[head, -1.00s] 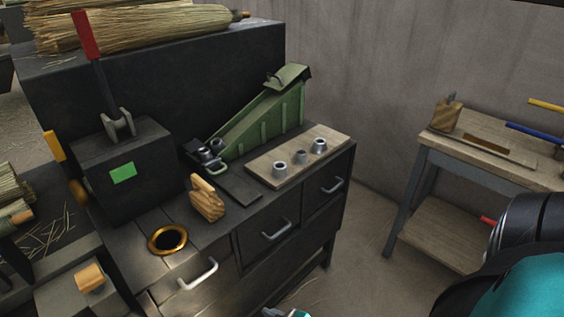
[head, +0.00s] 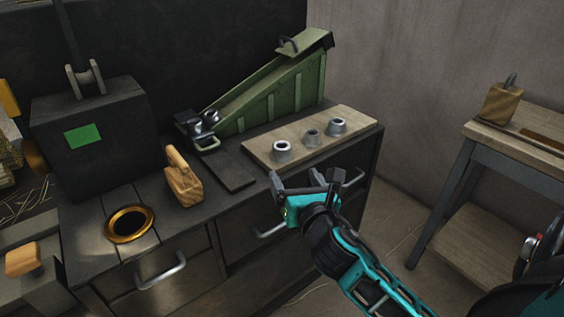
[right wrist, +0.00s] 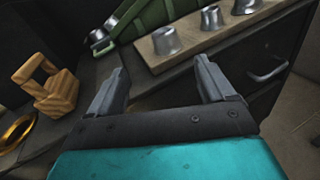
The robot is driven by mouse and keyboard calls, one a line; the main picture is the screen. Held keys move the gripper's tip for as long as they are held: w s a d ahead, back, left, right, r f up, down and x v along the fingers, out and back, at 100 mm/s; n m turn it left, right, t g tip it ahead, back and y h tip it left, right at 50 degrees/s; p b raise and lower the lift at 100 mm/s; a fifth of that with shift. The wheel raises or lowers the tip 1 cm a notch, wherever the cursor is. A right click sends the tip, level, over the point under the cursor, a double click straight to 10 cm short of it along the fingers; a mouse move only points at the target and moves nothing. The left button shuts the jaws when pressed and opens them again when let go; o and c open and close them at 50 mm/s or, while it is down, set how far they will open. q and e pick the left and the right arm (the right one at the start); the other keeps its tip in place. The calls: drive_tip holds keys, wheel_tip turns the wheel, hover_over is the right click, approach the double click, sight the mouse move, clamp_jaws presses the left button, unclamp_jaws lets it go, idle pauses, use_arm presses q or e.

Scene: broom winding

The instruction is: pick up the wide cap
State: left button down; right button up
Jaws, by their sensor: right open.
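Three grey metal caps stand on a light wooden board (head: 262,157) on the dark workbench: a left cap (head: 282,152), a smaller middle cap (head: 312,137) and a right cap (head: 337,127). The left and right caps both look wider than the middle one; I cannot tell surely which is the widest. My right gripper (head: 304,184) is open and empty, in front of the board's near edge. In the right wrist view the left cap (right wrist: 166,42) shows ahead between the open fingers, apart from them. My left gripper is not in view.
A green sloped chute (head: 275,95) stands behind the board, with metal pieces (head: 208,120) at its low end. A wooden handled block (head: 183,180) and a brass ring (head: 130,223) are at left. Drawer handles (head: 160,272) stick out in front. A side table (head: 510,145) stands at right.

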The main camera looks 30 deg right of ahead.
drive_tip(key=n, duration=0.1)
drive_tip(key=b, duration=0.1)
approach(281, 145)
drive_tip(key=w, duration=0.2)
drive_tip(key=shift+w+r, duration=0.25)
drive_tip(key=shift+r, duration=0.05)
drive_tip(key=shift+w+d, duration=0.2)
drive_tip(key=shift+w, duration=0.25)
drive_tip(key=b+x, duration=0.1)
drive_tip(key=x, duration=0.4)
drive_tip(key=shift+d, duration=0.15)
drive_tip(key=c, duration=1)
drive_tip(key=shift+c, duration=0.2)
